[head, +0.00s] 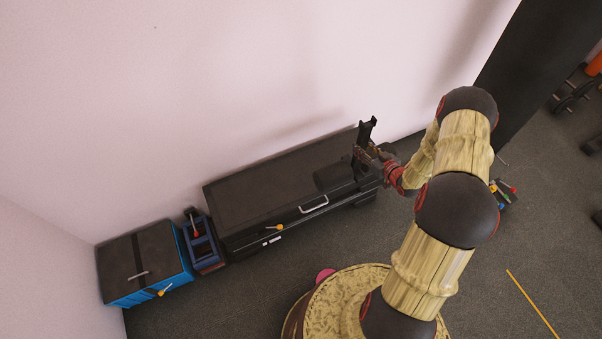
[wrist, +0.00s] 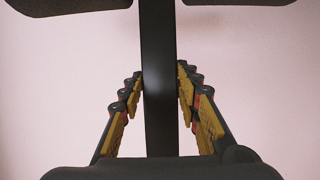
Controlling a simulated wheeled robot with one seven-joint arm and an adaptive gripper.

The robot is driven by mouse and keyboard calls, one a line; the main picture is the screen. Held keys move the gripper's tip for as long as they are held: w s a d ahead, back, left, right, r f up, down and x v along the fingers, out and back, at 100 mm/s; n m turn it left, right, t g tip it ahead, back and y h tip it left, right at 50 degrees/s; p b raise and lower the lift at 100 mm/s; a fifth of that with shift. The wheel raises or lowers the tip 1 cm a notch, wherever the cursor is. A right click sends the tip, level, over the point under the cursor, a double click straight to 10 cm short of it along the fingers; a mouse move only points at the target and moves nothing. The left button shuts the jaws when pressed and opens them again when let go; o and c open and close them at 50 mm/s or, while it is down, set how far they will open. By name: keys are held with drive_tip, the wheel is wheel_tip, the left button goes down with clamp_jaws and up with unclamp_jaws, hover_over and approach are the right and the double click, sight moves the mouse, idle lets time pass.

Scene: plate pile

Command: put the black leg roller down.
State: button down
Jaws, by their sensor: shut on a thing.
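The black leg roller (head: 366,133) is a dark upright post with thick padded rolls, held at the right end of the long black chest in the head view. In the wrist view its bar (wrist: 158,45) stands upright between the fingers, with padded rolls at the top left and top right. My gripper (head: 371,163) is shut on the bar, with a finger on each side of it in the wrist view (wrist: 159,85). In the head view I cannot tell whether the roller touches the chest. My gripper hides part of it.
The long black chest (head: 262,188) with a silver handle stands along the pale wall. A blue rack (head: 204,247) and a blue box with a dark lid (head: 138,262) stand to its left. Small items (head: 505,192) lie right of my arm. Grey floor in front is largely open.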

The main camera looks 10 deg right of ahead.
drive_tip(key=shift+w+d+r, duration=0.2)
drive_tip(key=shift+d+r, duration=0.1)
drive_tip(key=shift+w+a+f, duration=0.15)
drive_tip(key=w+a+f+b, duration=0.5)
drive_tip(key=w+a+f, duration=0.2)
drive_tip(key=w+f, duration=0.4)
drive_tip(key=shift+w+f+b, duration=0.3)
drive_tip(key=shift+f+b, duration=0.05)
drive_tip(key=shift+f, duration=0.4)
drive_tip(key=shift+a+f, duration=0.1)
drive_tip(key=c, duration=1.7)
unclamp_jaws()
drive_tip(key=shift+s+a+f, duration=0.1)
drive_tip(key=shift+s+f, duration=0.2)
drive_tip(key=shift+f, duration=0.05)
drive_tip(key=o, duration=0.4)
